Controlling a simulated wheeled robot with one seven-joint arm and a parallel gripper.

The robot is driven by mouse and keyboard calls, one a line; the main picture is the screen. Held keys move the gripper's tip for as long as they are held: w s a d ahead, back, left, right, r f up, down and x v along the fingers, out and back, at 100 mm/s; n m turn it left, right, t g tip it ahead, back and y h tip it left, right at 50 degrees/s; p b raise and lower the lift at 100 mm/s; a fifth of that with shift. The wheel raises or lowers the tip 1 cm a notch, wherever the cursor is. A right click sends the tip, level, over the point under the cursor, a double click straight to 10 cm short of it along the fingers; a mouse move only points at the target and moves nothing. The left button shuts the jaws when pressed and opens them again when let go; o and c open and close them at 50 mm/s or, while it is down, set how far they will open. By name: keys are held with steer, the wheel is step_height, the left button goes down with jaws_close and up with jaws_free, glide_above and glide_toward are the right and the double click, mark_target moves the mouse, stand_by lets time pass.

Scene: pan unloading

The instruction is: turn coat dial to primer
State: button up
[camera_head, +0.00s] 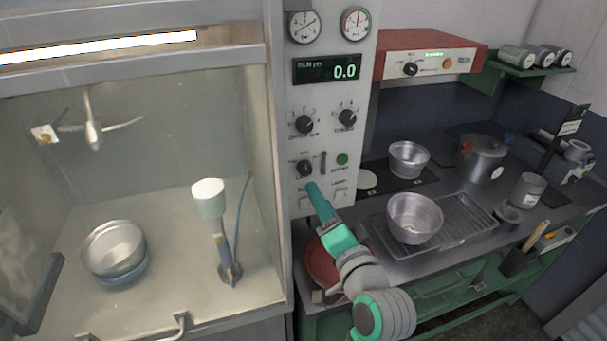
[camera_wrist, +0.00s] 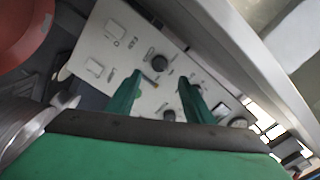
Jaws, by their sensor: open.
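The control panel (camera_head: 325,140) carries several black dials; its lettering is too small to read surely. I take the lower-left dial (camera_head: 305,168) as the coat dial; its setting is not readable. It shows in the wrist view as a black knob (camera_wrist: 159,63) just beyond my fingertips. My gripper (camera_head: 313,186) is just below this dial in the head view. In the wrist view its two green fingers (camera_wrist: 160,81) are apart, with panel face visible between them and nothing held. I cannot tell whether they touch the panel.
Two other dials, upper left (camera_head: 303,124) and upper right (camera_head: 347,117), sit above. A small lever (camera_head: 323,162) and a green button (camera_head: 342,160) are close to the right. The glass-fronted booth is left; a bench with metal pans (camera_head: 415,218) is right.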

mark_target(304, 171)
steer(key=x, duration=0.8)
steer(key=shift+w+d, duration=0.1)
steer(key=shift+w, duration=0.25)
steer(key=shift+w+a, duration=0.3)
steer(key=shift+w, duration=0.1)
steer(key=shift+w, duration=0.1)
steer(key=c, duration=1)
steer(key=shift+a, duration=0.25)
steer(key=shift+c, duration=0.2)
steer(key=shift+d, duration=0.15)
steer(key=shift+a, duration=0.2)
steer(key=shift+d, duration=0.1)
